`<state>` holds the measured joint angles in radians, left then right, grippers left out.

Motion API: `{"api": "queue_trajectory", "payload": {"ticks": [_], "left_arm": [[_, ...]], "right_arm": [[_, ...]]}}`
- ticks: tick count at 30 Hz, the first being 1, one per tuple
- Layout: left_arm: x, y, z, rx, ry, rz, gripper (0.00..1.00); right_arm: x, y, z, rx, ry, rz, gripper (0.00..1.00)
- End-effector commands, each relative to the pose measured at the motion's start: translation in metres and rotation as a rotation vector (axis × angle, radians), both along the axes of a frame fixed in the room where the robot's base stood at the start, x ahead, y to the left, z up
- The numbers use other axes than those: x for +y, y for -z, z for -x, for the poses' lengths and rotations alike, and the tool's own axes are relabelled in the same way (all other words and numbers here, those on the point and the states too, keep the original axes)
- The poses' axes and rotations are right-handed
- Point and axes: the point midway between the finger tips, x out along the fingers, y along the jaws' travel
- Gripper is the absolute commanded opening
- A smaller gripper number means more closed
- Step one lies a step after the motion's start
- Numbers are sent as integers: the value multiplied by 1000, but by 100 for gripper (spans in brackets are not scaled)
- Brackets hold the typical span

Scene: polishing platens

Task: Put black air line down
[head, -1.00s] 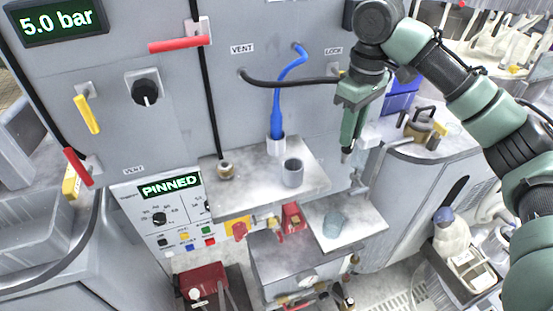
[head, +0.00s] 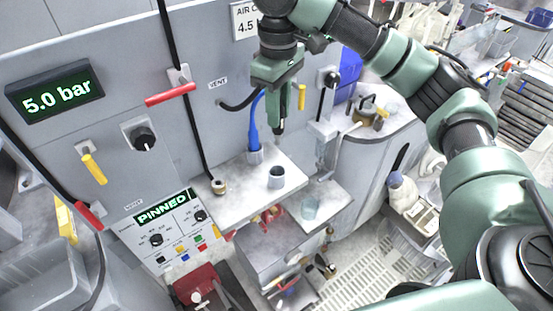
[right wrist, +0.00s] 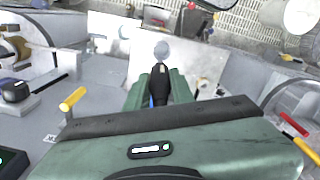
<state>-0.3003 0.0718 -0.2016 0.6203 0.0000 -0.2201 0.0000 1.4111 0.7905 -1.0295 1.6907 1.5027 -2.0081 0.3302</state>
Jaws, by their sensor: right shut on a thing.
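My right gripper (head: 281,128) points down above the pale shelf, shut on the black air line. A dark end shows between its fingers in the right wrist view (right wrist: 160,84). An open grey cup-shaped holder (head: 276,178) stands on the shelf (head: 235,203) just below the fingertips, with a gap between. A blue line (head: 253,128) stands upright in a second grey holder (head: 255,157) to its left. My left gripper is not in view.
A small brass fitting (head: 219,187) sits at the shelf's left end. A lower shelf (head: 330,199) with a clear cup (head: 309,208) lies to the right. The wall panel with red handles (head: 170,94) is close behind.

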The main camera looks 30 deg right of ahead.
Motion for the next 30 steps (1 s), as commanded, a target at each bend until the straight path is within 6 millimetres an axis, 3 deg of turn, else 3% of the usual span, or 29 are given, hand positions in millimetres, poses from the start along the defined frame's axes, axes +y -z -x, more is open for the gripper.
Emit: {"api": "queue_trajectory", "payload": {"ticks": [1, 9, 24, 30], "left_arm": [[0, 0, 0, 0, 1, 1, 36], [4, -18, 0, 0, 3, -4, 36], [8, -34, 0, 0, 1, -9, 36], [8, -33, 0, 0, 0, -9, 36]], "right_arm": [[1, 16, 1, 7, -2, -2, 0], [0, 74, 1, 3, -1, 1, 0], [1, 132, 0, 0, 0, 0, 0], [0, 135, 0, -2, -1, 0, 0]]}}
